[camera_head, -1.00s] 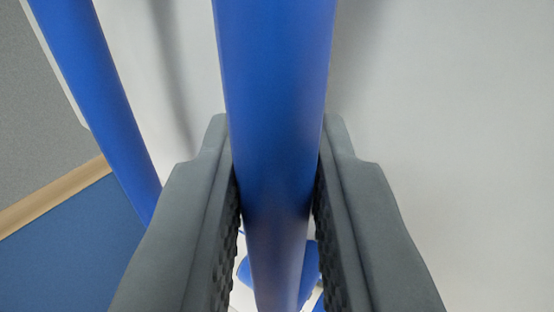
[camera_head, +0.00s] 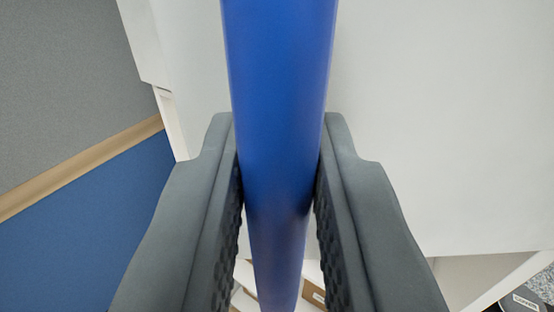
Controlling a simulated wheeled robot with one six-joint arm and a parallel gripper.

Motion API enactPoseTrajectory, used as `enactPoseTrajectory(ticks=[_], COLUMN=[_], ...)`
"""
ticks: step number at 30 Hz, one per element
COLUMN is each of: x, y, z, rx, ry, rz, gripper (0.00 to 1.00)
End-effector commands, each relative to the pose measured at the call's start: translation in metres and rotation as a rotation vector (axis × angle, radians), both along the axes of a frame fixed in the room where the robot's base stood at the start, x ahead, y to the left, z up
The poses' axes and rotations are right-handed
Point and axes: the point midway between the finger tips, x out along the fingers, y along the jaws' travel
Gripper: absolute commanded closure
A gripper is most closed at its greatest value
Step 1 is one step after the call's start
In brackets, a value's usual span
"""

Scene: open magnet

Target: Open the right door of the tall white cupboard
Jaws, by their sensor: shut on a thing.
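My gripper (camera_head: 279,150) is shut on a long blue bar handle (camera_head: 280,90), with one grey finger on each side of it. The handle runs from the top edge of the view down between the fingers. Behind it is the white door panel (camera_head: 430,120) of the cupboard, filling the middle and right. The panel's lower edge shows, and below it are white cupboard parts and a small brown box (camera_head: 314,293), partly hidden by my gripper. The hinge is not in view.
A white edge (camera_head: 148,50) stands at the upper left, beside a grey surface (camera_head: 60,80). A tan strip (camera_head: 85,170) and a blue surface (camera_head: 80,240) lie at the lower left. A dark object with a pale label (camera_head: 527,302) shows at the bottom right corner.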

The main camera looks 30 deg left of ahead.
Motion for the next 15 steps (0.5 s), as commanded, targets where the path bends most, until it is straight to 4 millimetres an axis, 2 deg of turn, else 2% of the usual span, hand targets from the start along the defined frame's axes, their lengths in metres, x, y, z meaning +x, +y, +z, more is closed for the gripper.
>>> enactPoseTrajectory(ticks=[6,15], x=[-0.026,-0.04], y=[-0.026,-0.044], z=[0.001,0.0], rx=[0.0,-0.001], ry=[-0.001,0.0], rz=[-0.002,-0.002], gripper=[1.0,1.0])
